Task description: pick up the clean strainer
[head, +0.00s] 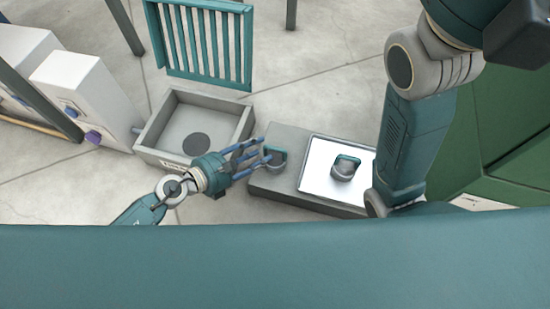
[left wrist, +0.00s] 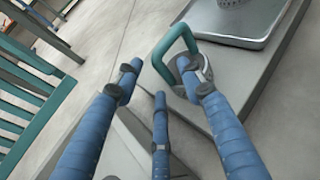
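Two strainers with teal loop handles show in the head view. One strainer (head: 274,160) stands on the bare left part of a low grey bench. The other strainer (head: 345,170) stands on a bright metal tray (head: 312,178) at the right. I cannot tell from their surfaces which is clean. My left gripper (head: 258,157) is open, its blue fingers pointing right at the nearer strainer. In the left wrist view, the strainer's teal handle (left wrist: 168,45) is beside the right fingertip; I cannot tell if they touch. My right gripper is not in view.
A grey open-topped box (head: 158,128) with a dark disc inside and a raised teal slatted panel (head: 205,42) is behind my left gripper. White cabinets (head: 85,92) stand at the left. A green cabinet (head: 500,115) is at the right. The grey bench (head: 262,183) is low.

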